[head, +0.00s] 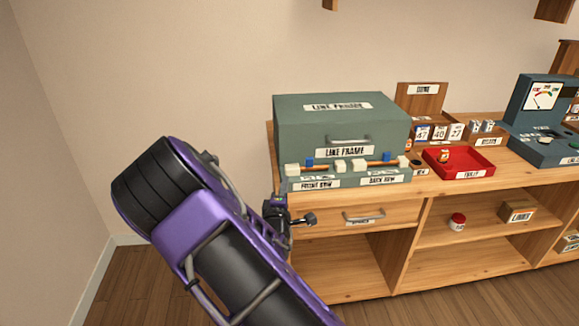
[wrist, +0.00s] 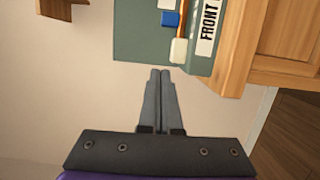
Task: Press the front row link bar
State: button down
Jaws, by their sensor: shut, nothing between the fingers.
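The grey-green line frame (head: 340,125) stands on the wooden counter's left end. On its front ledge, the front row link bar (head: 316,167) is a thin orange bar between white blocks, with a blue block beside it, above the "FRONT ROW" label (head: 317,184). In the wrist view the orange bar (wrist: 182,22), a white end block (wrist: 178,50) and a blue block (wrist: 170,18) show ahead of my fingers. My gripper (head: 309,219) is shut and empty, lower than the ledge at the counter's left. Its shut fingertips (wrist: 161,72) appear apart from the white block.
A similar bar (head: 378,162) sits above the "BACK ROW" label (head: 383,178). A drawer with a grey handle (head: 363,216) lies below the counter. A red tray (head: 470,167) and a teal meter box (head: 540,110) stand to the right. The left wall side is open.

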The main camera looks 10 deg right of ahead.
aim_at(288, 167)
jog(key=shift+a+f, duration=0.35)
jog(key=shift+f, duration=0.1)
jog(key=shift+w, duration=0.1)
jog(key=x, duration=1)
jog(key=shift+w+d+b, duration=0.1)
jog(key=shift+w+b, duration=0.05)
jog(key=shift+b, duration=0.25)
jog(key=d, duration=0.2)
jog(key=shift+d, duration=0.9)
